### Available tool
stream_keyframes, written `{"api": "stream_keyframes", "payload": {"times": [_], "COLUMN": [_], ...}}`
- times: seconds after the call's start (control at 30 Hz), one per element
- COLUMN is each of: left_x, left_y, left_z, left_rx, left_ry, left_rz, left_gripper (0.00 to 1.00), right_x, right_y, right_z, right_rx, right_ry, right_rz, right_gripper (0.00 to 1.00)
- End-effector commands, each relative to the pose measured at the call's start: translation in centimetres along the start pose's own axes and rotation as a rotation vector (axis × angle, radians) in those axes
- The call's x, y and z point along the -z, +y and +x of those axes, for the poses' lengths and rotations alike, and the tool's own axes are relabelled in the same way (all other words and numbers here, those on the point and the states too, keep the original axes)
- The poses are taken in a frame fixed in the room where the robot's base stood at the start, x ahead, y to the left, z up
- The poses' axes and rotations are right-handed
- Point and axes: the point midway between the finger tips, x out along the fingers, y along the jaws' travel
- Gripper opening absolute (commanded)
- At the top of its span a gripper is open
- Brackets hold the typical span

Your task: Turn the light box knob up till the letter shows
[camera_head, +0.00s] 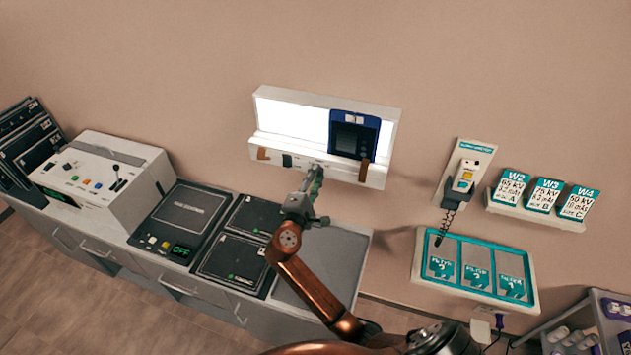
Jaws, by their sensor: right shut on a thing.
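The light box (285,146) is mounted on the wall at the upper middle, and its panel (290,115) glows bright white. A dark blue film (354,134) stands against the right part of the panel. I cannot make out a letter on it. My right gripper (314,174) reaches up to the lower front edge of the light box and is shut on the knob there. The fingers hide the knob, so I cannot tell its setting. My left gripper is not in view.
To the right, the wall carries a handset (464,180), several W cards (545,193) and a teal-rimmed filter tray (535,298). A shelf (597,300) stands lower right.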

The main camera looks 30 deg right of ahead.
Motion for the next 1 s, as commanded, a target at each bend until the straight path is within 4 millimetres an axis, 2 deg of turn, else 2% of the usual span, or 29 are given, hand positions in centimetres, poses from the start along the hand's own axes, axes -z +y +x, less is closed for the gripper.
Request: {"api": "stream_keyframes", "payload": {"times": [0.1, 0.5, 1.0], "left_x": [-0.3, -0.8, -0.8], "left_y": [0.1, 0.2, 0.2], "left_z": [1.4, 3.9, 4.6], "left_rx": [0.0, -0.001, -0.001], "left_ry": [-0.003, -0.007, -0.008], "left_rz": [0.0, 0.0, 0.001], "left_gripper": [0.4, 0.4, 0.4], "right_x": [0.3, 0.2, 0.1], "right_y": [-0.4, -0.2, 0.1], "right_z": [0.0, 0.0, 0.0], "right_rx": [0.002, 0.001, 0.0], "right_ry": [0.003, 0.003, 0.004], "right_rz": [0.109, 0.385, 0.481], "right_gripper": [0.0, 0.0, 0.0]}}
